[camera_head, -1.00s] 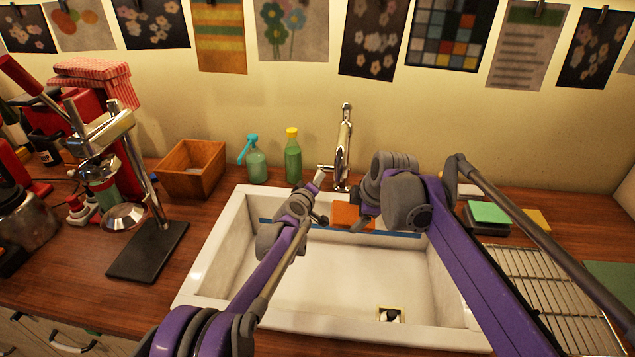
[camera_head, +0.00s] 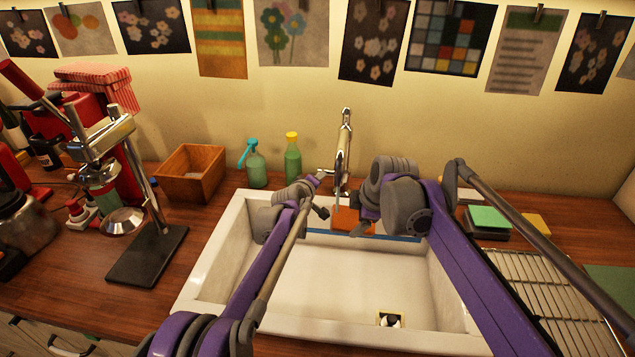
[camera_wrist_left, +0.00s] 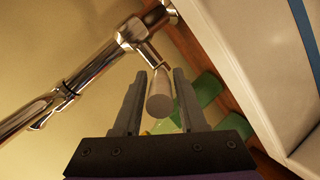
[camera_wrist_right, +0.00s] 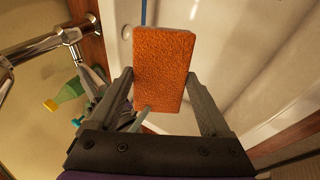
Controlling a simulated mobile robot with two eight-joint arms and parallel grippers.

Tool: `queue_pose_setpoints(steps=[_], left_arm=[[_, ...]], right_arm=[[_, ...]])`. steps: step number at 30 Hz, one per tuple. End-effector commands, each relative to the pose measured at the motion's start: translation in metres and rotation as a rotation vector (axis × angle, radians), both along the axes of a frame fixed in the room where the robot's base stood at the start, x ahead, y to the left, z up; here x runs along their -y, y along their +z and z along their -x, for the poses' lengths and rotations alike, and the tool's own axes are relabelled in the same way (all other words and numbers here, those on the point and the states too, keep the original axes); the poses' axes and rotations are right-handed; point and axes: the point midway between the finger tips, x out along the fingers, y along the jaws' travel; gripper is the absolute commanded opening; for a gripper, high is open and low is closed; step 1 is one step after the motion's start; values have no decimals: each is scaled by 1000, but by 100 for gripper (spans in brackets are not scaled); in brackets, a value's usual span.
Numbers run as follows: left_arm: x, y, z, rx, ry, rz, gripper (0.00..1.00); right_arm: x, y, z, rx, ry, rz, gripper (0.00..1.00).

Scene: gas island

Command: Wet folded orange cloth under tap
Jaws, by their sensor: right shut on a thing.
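The folded orange cloth (camera_head: 346,218) is a flat rectangular block over the back of the sink, below the tap (camera_head: 343,160). In the right wrist view the cloth (camera_wrist_right: 163,68) sits between the fingers of my right gripper (camera_wrist_right: 165,95), which is shut on it. My left gripper (camera_head: 322,190) is beside the tap's lever at the left of its body. In the left wrist view its open fingers (camera_wrist_left: 158,88) stand either side of the grey cylindrical lever end (camera_wrist_left: 160,98), with small gaps showing. No water stream shows.
The white sink (camera_head: 212,258) lies under both arms, with its drain (camera_head: 390,320) at the front. A green bottle (camera_head: 292,160), a teal pump bottle (camera_head: 256,166) and a wooden box (camera_head: 190,172) stand behind left. A wire rack (camera_head: 545,295) and sponges (camera_head: 488,219) are right.

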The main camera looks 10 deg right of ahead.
Motion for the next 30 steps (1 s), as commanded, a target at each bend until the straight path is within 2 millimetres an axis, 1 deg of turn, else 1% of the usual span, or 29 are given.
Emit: queue_pose_setpoints(steps=[1,2,3,11,14,17,19,30], left_arm=[[0,0,0,0,0,0,52],[0,0,0,0,0,0,57],[0,0,0,0,0,0,58],[0,0,0,0,0,0,58],[-2,2,4,0,0,0,58],[-7,6,12,0,0,1,58],[-11,10,22,0,0,1,58],[-40,37,79,0,0,0,58]], right_arm=[[0,0,0,0,0,0,37],[0,0,0,0,0,0,37],[0,0,0,0,0,0,37],[0,0,0,0,0,0,37],[0,0,0,0,0,0,37],[0,0,0,0,0,0,37],[0,0,0,0,0,0,37],[0,0,0,0,0,0,37]])
